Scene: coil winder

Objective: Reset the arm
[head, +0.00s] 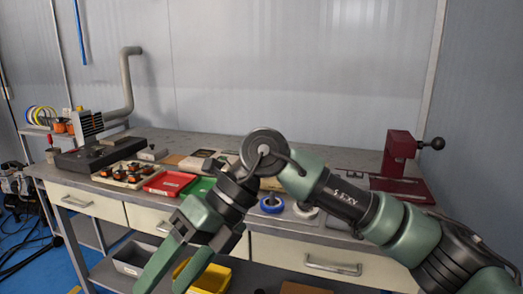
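My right arm (345,202) comes in from the right in the head view and bends at a round dark joint in the middle. Its green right gripper (168,277) points down and to the left, in front of the workbench (200,140). The two fingers are apart with a gap between them, and nothing shows between them. The fingertips run close to the bottom edge of the picture. My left gripper is not in view.
On the bench are a red tray (169,183), a green tray (197,188), a tray of orange-and-black parts (130,174), a blue-rimmed spool (271,204) and a red press (398,155). Below, a yellow bin (212,279) sits partly behind the gripper, beside a grey bin (133,258).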

